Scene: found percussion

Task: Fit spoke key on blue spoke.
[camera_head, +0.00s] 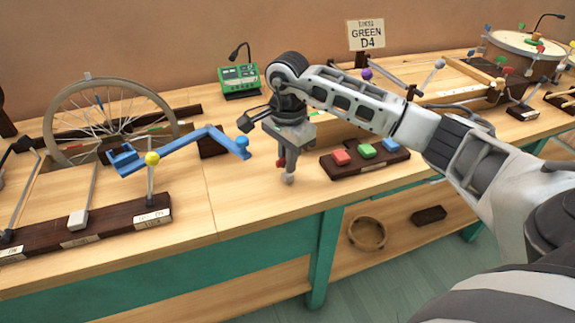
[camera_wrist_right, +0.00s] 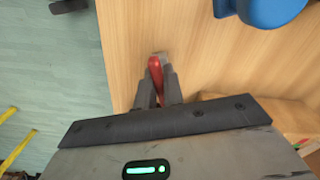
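The bicycle wheel (camera_head: 120,91) stands upright in a dark wooden stand at the left of the bench. A blue mark (camera_head: 99,103) shows on one spoke in its upper left part; green and red marks show lower down. My right gripper (camera_head: 284,158) points down over the bench, to the right of the wheel and well apart from it. In the right wrist view its fingers (camera_wrist_right: 158,88) are shut on a small red piece with a pale grey end, which looks like the spoke key (camera_wrist_right: 155,70). My left gripper is in neither view.
A blue crank-shaped bar (camera_head: 195,143) and a yellow-headed mallet (camera_head: 152,158) stand between the wheel and my right gripper. A green device (camera_head: 239,79) stands behind. A block with red, green and blue pads (camera_head: 365,155) is to the right. The bench's front edge is close.

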